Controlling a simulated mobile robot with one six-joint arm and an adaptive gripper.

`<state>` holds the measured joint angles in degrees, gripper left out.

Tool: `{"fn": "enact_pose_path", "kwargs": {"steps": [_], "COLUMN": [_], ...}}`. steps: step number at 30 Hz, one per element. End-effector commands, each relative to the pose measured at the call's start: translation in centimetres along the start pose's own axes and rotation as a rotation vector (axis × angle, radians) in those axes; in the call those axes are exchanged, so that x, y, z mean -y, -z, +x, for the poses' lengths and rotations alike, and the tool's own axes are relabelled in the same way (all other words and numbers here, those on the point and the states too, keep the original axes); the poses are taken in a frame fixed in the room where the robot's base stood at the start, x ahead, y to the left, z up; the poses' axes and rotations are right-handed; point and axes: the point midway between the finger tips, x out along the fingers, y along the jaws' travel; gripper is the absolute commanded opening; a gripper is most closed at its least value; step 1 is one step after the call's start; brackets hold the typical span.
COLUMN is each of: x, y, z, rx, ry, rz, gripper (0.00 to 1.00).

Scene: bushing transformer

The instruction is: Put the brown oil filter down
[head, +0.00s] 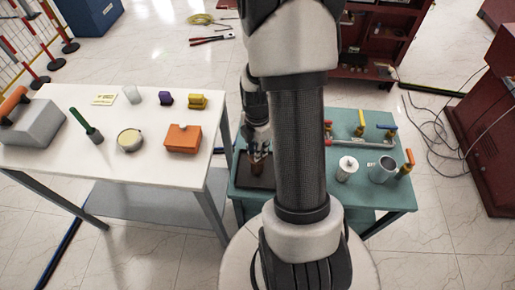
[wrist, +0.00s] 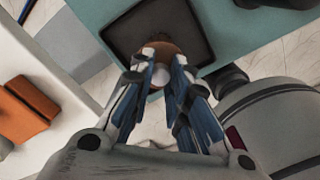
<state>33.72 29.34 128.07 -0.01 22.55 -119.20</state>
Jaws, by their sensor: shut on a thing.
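The brown oil filter (wrist: 160,47) is between the blue-padded fingers of my gripper (wrist: 158,70) in the wrist view, and the fingers are shut on it. The filter is over a dark square tray (wrist: 125,34) that lies on the green table. I cannot tell whether its base touches the tray. In the head view my gripper (head: 259,157) is low over the same tray (head: 255,180), at the left end of the green table (head: 370,195). The filter is too small and too covered to make out clearly there.
The green table also bears a white canister (head: 347,168), a grey cup (head: 383,169) and several coloured-handled valves (head: 360,124), right of my arm. A white table (head: 75,165) with an orange box (head: 183,138) and other items stands close on the left, across a narrow gap.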

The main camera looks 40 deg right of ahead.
Motion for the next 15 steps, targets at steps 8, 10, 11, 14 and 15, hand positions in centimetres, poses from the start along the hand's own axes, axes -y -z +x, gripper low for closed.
{"fn": "enact_pose_path", "kwargs": {"steps": [8,10,11,14,15], "x": [0.0,0.0,0.0,0.0,0.0], "y": [0.0,0.0,0.0,0.0,0.0], "z": [0.29,0.28,0.28,0.28,0.28], "rx": [0.0,0.0,0.0,0.0,0.0], "ry": [0.0,0.0,0.0,0.0,0.0], "rz": [0.0,0.0,0.0,0.0,0.0], "gripper": [0.26,0.31,0.33,0.36,0.36]}}
